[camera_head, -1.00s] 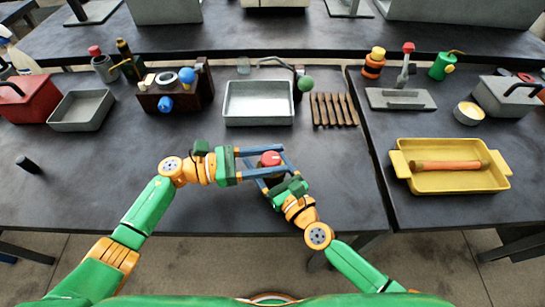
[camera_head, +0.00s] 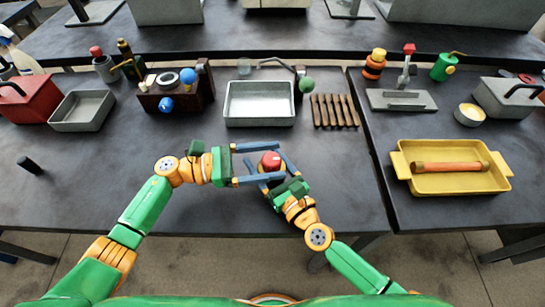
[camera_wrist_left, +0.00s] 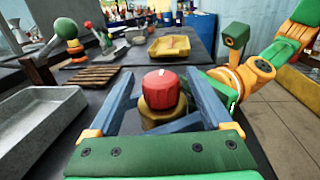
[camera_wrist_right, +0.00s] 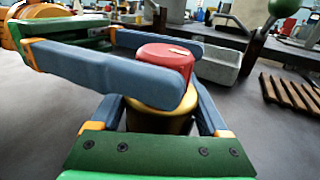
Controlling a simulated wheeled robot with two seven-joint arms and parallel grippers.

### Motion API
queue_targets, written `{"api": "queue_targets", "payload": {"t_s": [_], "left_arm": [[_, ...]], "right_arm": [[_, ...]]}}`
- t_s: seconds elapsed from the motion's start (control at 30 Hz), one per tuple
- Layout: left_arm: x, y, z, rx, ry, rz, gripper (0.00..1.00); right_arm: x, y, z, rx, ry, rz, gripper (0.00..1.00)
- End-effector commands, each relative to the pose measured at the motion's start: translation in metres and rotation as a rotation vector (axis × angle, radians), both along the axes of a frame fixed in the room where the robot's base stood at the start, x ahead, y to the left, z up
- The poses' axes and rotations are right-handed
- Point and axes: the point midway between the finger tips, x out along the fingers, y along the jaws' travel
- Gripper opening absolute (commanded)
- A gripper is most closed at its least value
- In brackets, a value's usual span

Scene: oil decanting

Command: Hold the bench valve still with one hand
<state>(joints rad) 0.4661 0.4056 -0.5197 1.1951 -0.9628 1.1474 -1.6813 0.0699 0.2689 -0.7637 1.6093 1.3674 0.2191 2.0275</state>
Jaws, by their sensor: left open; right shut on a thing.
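The bench valve (camera_head: 270,161) has a red round knob on a brass body and stands upright at the front middle of the bench. The left wrist view shows its knob (camera_wrist_left: 161,88) between my left gripper's (camera_head: 283,162) blue fingers, with a gap on both sides. That gripper is open. My right gripper (camera_head: 270,165) comes from the lower right and is shut on the brass body (camera_wrist_right: 160,112), below the knob. Its fingers hide part of the body, and the valve's foot is hidden.
A grey tray (camera_head: 259,122) lies behind the valve, with wooden slats (camera_head: 334,124) to its right. A wooden stand with a blue knob (camera_head: 166,104) is at back left. A yellow tray (camera_head: 484,184) holds an orange-brown rod. The bench left of the arms is mostly clear.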

Motion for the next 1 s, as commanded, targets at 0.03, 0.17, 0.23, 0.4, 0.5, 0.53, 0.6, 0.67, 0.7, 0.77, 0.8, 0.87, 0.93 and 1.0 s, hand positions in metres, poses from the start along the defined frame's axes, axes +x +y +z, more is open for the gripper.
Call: {"api": "queue_targets", "payload": {"t_s": [0.03, 0.17, 0.23, 0.4, 0.5, 0.53, 0.6, 0.67, 0.7, 0.77, 0.8, 0.87, 0.93, 1.0], "left_arm": [[-0.001, 0.011, -0.001, 0.003, 0.001, 0.004, 0.84], [-0.006, 0.048, -0.001, 0.005, 0.001, 0.005, 0.84], [-0.009, 0.068, -0.001, 0.004, 0.001, 0.005, 0.84], [-0.013, 0.101, 0.0, 0.002, 0.0, 0.005, 0.84], [-0.015, 0.11, 0.0, 0.001, -0.001, 0.003, 0.84], [-0.015, 0.111, 0.0, 0.001, -0.001, 0.003, 0.84], [-0.015, 0.112, 0.0, 0.0, -0.001, 0.002, 0.84], [-0.015, 0.111, 0.0, 0.0, -0.001, 0.002, 0.84], [-0.015, 0.111, 0.0, 0.0, -0.001, 0.002, 0.84], [-0.015, 0.111, 0.0, 0.0, -0.001, 0.002, 0.84], [-0.015, 0.111, 0.0, 0.0, -0.001, 0.002, 0.84], [-0.015, 0.111, 0.0, 0.0, -0.001, 0.002, 0.84], [-0.015, 0.111, 0.0, 0.0, -0.001, 0.002, 0.84], [-0.015, 0.111, 0.0, 0.0, -0.001, 0.002, 0.84]], "right_arm": [[0.0, 0.0, -0.001, -0.001, 0.0, 0.0, 0.0], [0.0, 0.0, -0.001, -0.001, 0.0, -0.001, 0.0], [0.0, 0.0, -0.001, -0.001, 0.0, 0.0, 0.0], [0.0, 0.0, 0.0, -0.001, 0.0, 0.0, 0.0], [0.0, 0.0, 0.0, -0.001, 0.0, 0.0, 0.0], [0.0, 0.0, 0.0, -0.001, 0.0, 0.0, 0.0], [0.0, 0.0, 0.0, -0.001, 0.0, 0.0, 0.0], [0.0, 0.0, 0.0, -0.001, 0.0, 0.0, 0.0], [0.0, 0.0, 0.0, -0.001, 0.0, 0.0, 0.0], [0.0, 0.0, 0.0, -0.001, 0.0, 0.0, 0.0], [0.0, 0.0, 0.0, -0.001, 0.0, 0.0, 0.0], [0.0, 0.0, 0.0, -0.001, 0.0, 0.0, 0.81], [0.0, 0.0, 0.0, -0.001, -0.001, 0.0, 1.0], [0.0, 0.0, 0.0, -0.001, -0.001, 0.0, 1.0]]}}
